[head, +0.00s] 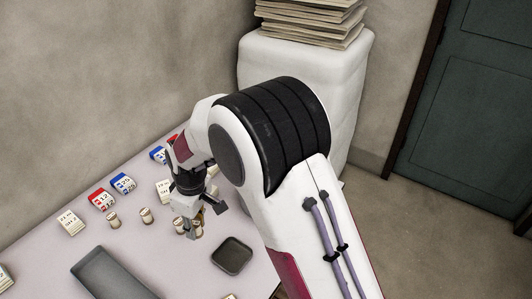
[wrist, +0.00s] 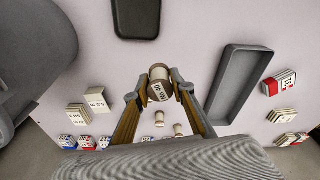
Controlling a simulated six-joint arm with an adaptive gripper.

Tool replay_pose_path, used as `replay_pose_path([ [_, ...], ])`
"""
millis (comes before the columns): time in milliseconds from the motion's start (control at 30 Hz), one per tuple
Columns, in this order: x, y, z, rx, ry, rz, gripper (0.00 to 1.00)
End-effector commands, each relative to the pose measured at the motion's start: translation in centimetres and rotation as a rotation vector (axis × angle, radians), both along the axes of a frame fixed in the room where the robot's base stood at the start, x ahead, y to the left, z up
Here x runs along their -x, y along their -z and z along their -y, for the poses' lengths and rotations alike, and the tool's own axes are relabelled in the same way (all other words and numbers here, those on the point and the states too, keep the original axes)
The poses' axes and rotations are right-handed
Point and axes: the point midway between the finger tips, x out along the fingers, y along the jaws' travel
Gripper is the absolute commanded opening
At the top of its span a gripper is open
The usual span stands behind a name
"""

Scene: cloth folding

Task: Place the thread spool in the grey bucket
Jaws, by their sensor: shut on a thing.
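My gripper (wrist: 161,90) is shut on a thread spool (wrist: 160,75), with one finger on each side of it. The spool is pale with a printed label and brown rims. In the head view my gripper (head: 193,228) is over the table, left of a small square dark grey container (head: 232,256), which also shows at the top of the wrist view (wrist: 137,32). A long grey tray (head: 85,270) lies at the lower left; it is right of the spool in the wrist view (wrist: 217,90). I cannot tell which of these is the bucket.
Two loose spools (head: 146,215) (head: 113,220) stand on the pale table (head: 55,240). Red, blue and white labelled stacks (head: 102,200) (head: 123,183) (head: 70,222) sit along the wall side. A white cabinet (head: 340,85) with stacked boards stands behind my arm.

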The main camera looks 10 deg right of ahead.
Motion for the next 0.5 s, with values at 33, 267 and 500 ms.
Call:
replay_pose_path([
  [33, -0.1, -0.7, 1.6, 0.0, 0.033, 0.001, 0.05],
  [267, 0.0, -3.0, 7.9, 0.0, 0.168, 0.002, 0.05],
  [500, 0.5, -5.4, 14.0, -0.001, 0.296, 0.002, 0.05],
])
